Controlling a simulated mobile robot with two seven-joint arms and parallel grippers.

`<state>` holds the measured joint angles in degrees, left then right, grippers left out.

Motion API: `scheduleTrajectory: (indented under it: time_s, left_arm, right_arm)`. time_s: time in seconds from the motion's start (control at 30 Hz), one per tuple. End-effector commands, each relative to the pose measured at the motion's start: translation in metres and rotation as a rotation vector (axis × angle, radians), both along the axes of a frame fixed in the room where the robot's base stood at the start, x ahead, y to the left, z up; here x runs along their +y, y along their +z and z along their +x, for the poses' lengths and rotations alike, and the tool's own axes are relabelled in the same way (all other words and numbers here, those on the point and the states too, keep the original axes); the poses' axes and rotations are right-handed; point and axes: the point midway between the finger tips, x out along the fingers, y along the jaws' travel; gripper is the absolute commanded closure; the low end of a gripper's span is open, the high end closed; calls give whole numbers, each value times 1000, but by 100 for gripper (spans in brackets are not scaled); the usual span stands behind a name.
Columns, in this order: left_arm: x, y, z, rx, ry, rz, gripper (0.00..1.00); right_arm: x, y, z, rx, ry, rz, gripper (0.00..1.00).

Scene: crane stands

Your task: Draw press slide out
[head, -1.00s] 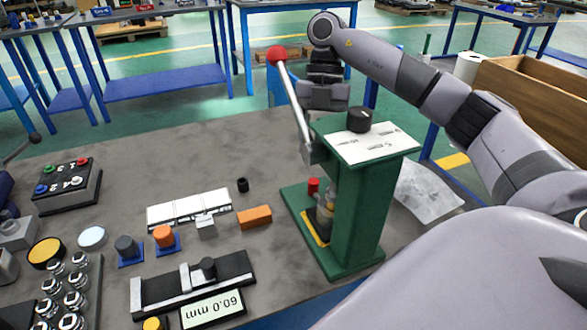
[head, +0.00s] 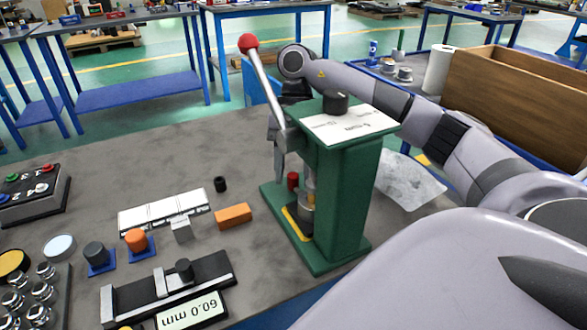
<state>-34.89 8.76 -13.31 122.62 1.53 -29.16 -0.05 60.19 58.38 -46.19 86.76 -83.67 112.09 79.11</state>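The green press (head: 345,195) stands upright at the right of the bench, with a silver lever (head: 266,88) tipped by a red knob (head: 249,42). At its foot is a slide with a yellow edge (head: 296,222). A metal cylinder and a small red knob (head: 293,180) show by the slide. My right gripper (head: 279,158) hangs at the left side of the press, behind the lever and above the slide. It is partly hidden by the lever and the press, so its opening does not show. My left gripper is out of view.
An orange block (head: 233,216), a white segmented strip (head: 163,211) and a black gauge reading 60.0 mm (head: 170,287) lie left of the press. A button box (head: 35,192) is at far left. A wooden crate (head: 515,110) stands behind right. Bare bench lies behind the strip.

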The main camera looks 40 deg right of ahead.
Motion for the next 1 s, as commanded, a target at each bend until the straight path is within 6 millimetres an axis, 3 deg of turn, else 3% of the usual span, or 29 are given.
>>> scheduleTrajectory:
  time_s: [0.03,0.1,0.13,0.37,0.53,1.0]
  left_arm:
    - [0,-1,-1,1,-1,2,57]
    - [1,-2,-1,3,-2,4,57]
    - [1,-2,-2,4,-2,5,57]
    - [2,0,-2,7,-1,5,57]
    - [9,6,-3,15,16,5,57]
    - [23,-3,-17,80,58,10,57]
  right_arm:
    - [0,0,0,0,0,0,74]
    - [0,0,0,0,0,0,97]
    - [0,0,0,0,0,0,100]
    - [-1,2,3,-1,0,1,100]
    - [-6,5,20,-3,-6,3,100]
    - [-20,3,66,-2,-4,3,100]
